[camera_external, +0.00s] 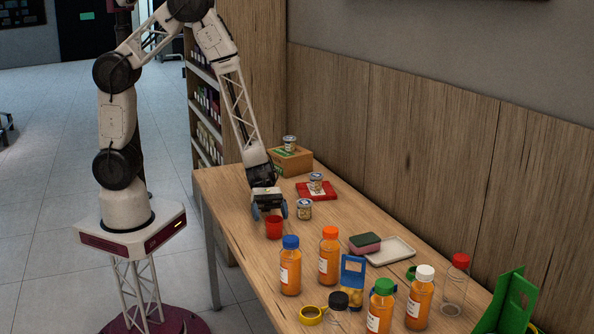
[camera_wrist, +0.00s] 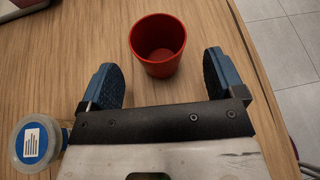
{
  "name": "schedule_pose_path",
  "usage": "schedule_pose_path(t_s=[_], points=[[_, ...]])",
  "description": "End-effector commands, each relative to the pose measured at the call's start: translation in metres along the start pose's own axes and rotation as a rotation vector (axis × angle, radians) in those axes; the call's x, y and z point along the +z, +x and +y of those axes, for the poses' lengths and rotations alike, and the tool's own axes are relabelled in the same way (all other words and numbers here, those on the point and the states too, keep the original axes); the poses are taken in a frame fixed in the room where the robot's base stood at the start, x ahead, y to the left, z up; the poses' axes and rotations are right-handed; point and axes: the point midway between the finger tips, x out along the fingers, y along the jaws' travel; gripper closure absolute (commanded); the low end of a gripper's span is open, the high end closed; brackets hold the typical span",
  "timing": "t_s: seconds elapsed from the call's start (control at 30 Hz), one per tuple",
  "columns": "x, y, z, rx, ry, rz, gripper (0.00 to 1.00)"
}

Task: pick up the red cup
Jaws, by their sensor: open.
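The red cup (camera_external: 274,228) stands upright on the wooden table, near its edge on the robot's side. In the wrist view the red cup (camera_wrist: 158,46) is open at the top and looks empty. My gripper (camera_external: 270,208) is just behind and above the cup in the external view. In the wrist view my gripper (camera_wrist: 160,78) has its two blue fingers spread wide. The cup lies just beyond the fingertips, roughly centred between them, and nothing is held. I cannot tell the exact height of the fingers over the table.
A small can (camera_external: 304,209) stands just right of my gripper. Another can sits on a red block (camera_external: 316,190), and one on a cardboard box (camera_external: 290,160). Several juice bottles, including a blue-capped one (camera_external: 290,266), crowd the nearer table. A blue-lidded container (camera_wrist: 37,142) shows at lower left.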

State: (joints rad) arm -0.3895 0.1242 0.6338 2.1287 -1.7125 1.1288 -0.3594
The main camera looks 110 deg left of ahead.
Motion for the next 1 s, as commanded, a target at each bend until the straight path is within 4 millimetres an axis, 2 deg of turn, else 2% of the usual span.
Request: schedule_pose_path(t_s=[0.27,0.7,1.0], points=[[0.000,0.009,0.000,-0.001,0.000,0.000,0.12],[-0.001,0.048,-0.001,-0.002,0.001,-0.001,0.12],[-0.002,0.052,-0.001,0.000,0.000,-0.001,0.12]])
